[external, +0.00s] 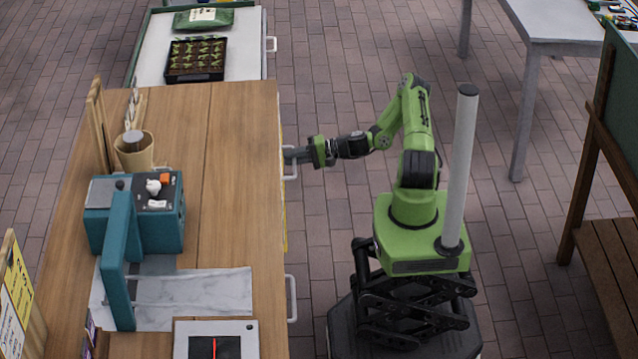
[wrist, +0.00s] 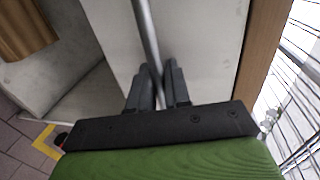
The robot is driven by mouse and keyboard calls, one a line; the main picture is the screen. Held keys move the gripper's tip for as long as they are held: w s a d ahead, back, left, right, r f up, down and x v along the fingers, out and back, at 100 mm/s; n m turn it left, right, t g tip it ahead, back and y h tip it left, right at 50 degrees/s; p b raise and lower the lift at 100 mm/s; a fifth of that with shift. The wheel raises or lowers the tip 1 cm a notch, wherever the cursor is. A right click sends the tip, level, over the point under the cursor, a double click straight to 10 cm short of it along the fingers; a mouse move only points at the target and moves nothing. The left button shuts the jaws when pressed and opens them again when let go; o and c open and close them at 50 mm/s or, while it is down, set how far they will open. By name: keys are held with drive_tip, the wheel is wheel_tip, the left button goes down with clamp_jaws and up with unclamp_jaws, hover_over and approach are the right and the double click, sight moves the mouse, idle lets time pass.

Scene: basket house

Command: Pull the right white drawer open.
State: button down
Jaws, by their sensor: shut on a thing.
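The white drawer front (wrist: 205,45) fills the upper middle of the wrist view. Its grey bar handle (wrist: 144,25) runs down between my fingers. My gripper (wrist: 160,80) is shut on this handle, one finger on each side of it. In the external view my gripper (external: 292,157) reaches left to the counter's side, at the farther handle (external: 292,173). The drawer front is mostly hidden under the wooden top there. I cannot tell whether the drawer stands out from the counter.
A second handle (external: 291,298) is nearer the camera on the same side. The wooden counter (external: 235,190) carries a teal machine (external: 160,220) and a cup (external: 135,155). A white cabinet (external: 145,45) stands beyond. Tiled floor (external: 335,75) is clear beyond my arm.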

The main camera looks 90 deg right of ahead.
drive_tip(key=f+v, duration=0.2)
drive_tip(key=v, duration=0.8)
drive_tip(key=s+f+v, duration=0.1)
drive_tip(key=f+v, duration=0.1)
drive_tip(key=v, duration=0.8)
drive_tip(key=shift+p, duration=0.4)
drive_tip(key=shift+f, duration=0.1)
drive_tip(key=c, duration=1.2)
unclamp_jaws()
drive_tip(key=shift+c, duration=0.2)
drive_tip(key=p+v, duration=0.3)
drive_tip(key=v, duration=1.2)
drive_tip(key=shift+s+p, duration=0.3)
drive_tip(key=shift+s, duration=0.1)
